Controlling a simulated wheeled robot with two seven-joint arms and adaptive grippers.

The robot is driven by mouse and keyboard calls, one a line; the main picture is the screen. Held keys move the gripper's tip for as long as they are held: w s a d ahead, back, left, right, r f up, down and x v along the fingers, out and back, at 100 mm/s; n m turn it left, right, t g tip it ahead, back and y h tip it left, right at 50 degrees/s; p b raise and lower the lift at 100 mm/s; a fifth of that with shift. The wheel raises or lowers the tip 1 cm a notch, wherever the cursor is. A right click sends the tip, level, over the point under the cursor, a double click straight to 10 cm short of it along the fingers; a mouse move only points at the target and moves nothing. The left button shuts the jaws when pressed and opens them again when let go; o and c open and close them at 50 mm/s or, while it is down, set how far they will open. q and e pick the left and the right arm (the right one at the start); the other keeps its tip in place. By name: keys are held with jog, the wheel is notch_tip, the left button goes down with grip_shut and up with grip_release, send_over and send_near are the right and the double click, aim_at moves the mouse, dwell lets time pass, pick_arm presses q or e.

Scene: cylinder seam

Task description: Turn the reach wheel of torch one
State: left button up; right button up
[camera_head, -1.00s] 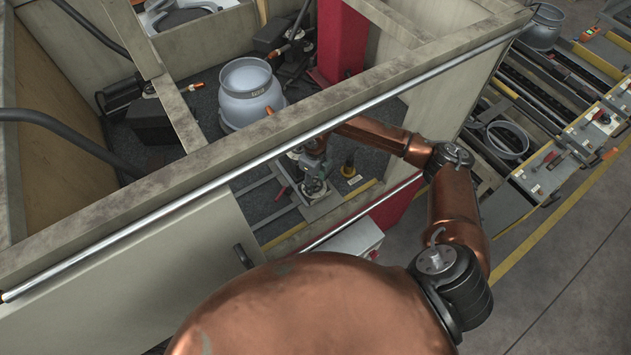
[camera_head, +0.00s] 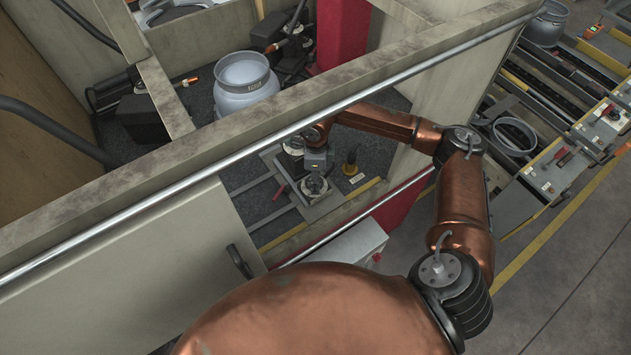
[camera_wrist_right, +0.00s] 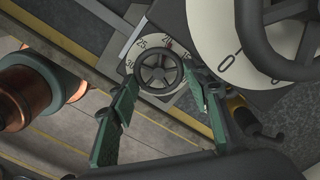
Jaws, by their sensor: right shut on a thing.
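The reach wheel appears to be the small black handwheel (camera_wrist_right: 160,72) on a pale dial marked 20, 25 and 30 in the right wrist view. My right gripper (camera_wrist_right: 162,82) has its green fingers on either side of this wheel's rim, shut on it. In the head view the gripper (camera_head: 315,176) points down over a pale dial (camera_head: 314,187) inside the cell, and its fingers are hard to make out. A torch with an orange tip (camera_head: 186,82) shows left of the grey cylinder (camera_head: 246,85). I cannot tell which torch is torch one. My left gripper is out of view.
A larger pale dial (camera_wrist_right: 222,42) with a black wheel stands close at the upper right. A yellow-and-black fitting (camera_head: 350,165) is right of the gripper.

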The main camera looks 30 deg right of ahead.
jog(key=shift+n+b, duration=0.4)
jog(key=shift+n, duration=0.1)
jog(key=o, duration=1.2)
jog(key=shift+c, duration=0.2)
